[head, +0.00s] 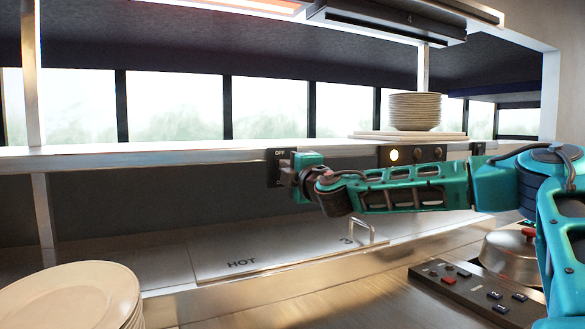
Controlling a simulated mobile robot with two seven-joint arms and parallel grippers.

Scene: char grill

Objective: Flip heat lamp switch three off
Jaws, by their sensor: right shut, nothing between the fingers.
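A dark switch plate (272,158) marked OFF is mounted on the front edge of the pass shelf. My right gripper (287,172) is at this plate, coming in from the right, and its fingers are shut with nothing held. The fingers cover part of the plate, so the switch lever and its position cannot be made out. I cannot tell whether the fingers touch it. A heat lamp (240,5) glows red at the top edge. A dark lamp housing (390,20) marked 4 hangs to its right. My left gripper is not in view.

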